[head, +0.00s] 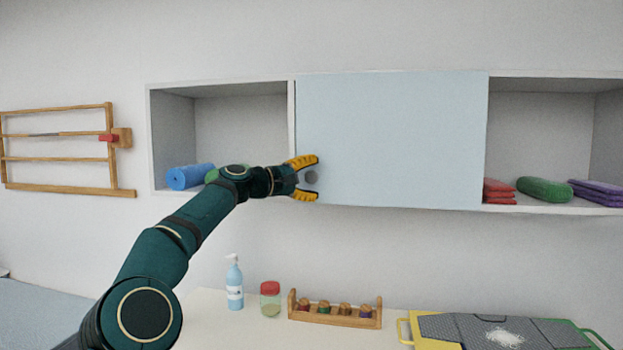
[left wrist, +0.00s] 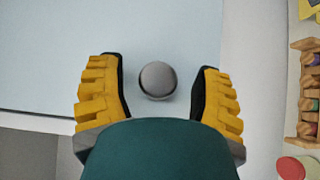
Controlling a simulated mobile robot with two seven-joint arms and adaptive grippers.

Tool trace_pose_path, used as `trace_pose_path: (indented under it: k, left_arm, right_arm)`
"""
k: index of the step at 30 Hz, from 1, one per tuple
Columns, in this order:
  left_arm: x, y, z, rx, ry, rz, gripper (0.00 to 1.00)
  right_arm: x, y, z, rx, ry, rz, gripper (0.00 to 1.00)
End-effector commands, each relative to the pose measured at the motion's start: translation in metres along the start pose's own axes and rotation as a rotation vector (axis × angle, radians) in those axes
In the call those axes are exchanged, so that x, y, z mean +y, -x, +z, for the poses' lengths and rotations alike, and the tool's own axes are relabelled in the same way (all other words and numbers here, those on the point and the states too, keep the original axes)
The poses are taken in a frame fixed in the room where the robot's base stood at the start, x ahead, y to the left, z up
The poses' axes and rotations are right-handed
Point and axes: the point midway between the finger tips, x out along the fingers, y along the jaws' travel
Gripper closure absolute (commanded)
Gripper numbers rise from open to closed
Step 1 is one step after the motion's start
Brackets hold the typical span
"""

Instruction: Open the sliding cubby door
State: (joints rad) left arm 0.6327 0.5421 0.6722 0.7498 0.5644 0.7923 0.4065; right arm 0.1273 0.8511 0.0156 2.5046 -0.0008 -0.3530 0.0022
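The sliding cubby door (head: 400,135) is a pale blue panel over the middle of the white wall cubby. Its round grey knob (head: 311,177) sits near the panel's lower left edge. My left gripper (head: 317,178) has yellow fingers and is open at the knob, one finger above it and one below. In the left wrist view the knob (left wrist: 157,80) lies between the two spread fingers, with a gap on each side. The door (left wrist: 60,50) fills much of that view. My right gripper is not in view.
The left compartment (head: 240,125) holds a blue roll (head: 190,176) and a green item. The right compartment (head: 540,125) holds red (head: 498,190), green (head: 545,188) and purple cloths. Below, a counter carries a soap bottle (head: 234,283), a jar (head: 270,300), a wooden rack (head: 335,315) and a tray.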

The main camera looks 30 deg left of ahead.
Motion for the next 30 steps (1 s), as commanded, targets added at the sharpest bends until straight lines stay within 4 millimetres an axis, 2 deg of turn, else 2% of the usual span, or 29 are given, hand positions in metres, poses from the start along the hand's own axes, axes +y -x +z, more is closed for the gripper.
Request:
trace_pose_path:
  k: [11, 16, 30]
  left_arm:
    - [0.002, 0.006, 0.0, 0.002, -0.001, 0.003, 0.35]
    - [0.002, 0.027, 0.0, 0.005, -0.001, 0.0, 0.35]
    - [0.001, 0.102, -0.001, 0.005, 0.0, 0.0, 0.35]
  right_arm:
    - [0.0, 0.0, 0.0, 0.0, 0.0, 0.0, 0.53]
    - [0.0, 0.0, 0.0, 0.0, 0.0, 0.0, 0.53]
    - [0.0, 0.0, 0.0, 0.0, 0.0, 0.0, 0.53]
